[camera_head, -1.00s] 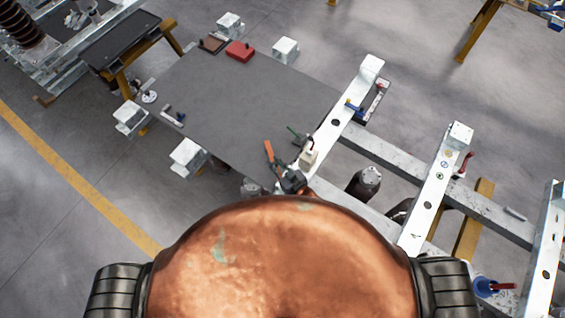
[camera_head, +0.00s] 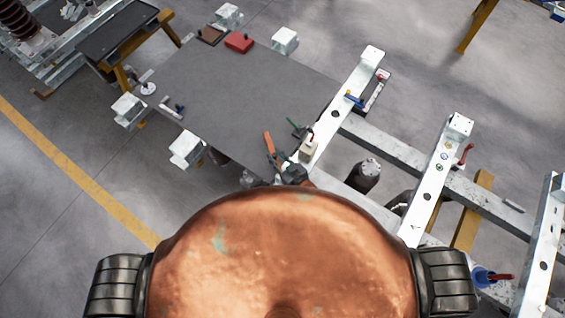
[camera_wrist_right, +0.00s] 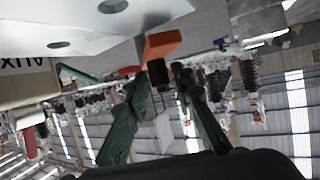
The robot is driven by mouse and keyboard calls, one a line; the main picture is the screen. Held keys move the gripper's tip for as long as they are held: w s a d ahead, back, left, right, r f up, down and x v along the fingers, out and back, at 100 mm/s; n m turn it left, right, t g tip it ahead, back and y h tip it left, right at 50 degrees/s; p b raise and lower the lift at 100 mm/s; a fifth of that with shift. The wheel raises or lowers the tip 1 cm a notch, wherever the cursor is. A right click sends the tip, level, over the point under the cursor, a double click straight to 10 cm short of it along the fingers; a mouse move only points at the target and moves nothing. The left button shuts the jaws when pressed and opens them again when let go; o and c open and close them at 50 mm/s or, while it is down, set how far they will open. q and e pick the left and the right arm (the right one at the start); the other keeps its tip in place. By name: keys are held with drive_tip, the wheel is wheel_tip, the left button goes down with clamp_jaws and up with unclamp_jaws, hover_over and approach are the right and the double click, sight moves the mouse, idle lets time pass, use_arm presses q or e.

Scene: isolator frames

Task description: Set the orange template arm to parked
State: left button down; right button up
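The orange template arm (camera_head: 268,142) shows in the head view as a short orange bar near the lower right edge of the dark grey plate (camera_head: 225,95). In the right wrist view the orange arm (camera_wrist_right: 162,44) is close, with a black end just below it. My right gripper (camera_head: 279,160) is beside the arm's near end. In the right wrist view its two green fingers (camera_wrist_right: 158,78) stand apart, with the black end between or just beyond their tips; contact cannot be told. My left gripper is not in view.
A beige box (camera_head: 308,151) and a green-handled part (camera_head: 293,122) are close to the right of the gripper. A white beam (camera_head: 350,90) runs along the plate's right side. A red block (camera_head: 239,43) lies at the far edge. The plate's middle is clear.

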drive_tip(key=v, duration=1.1)
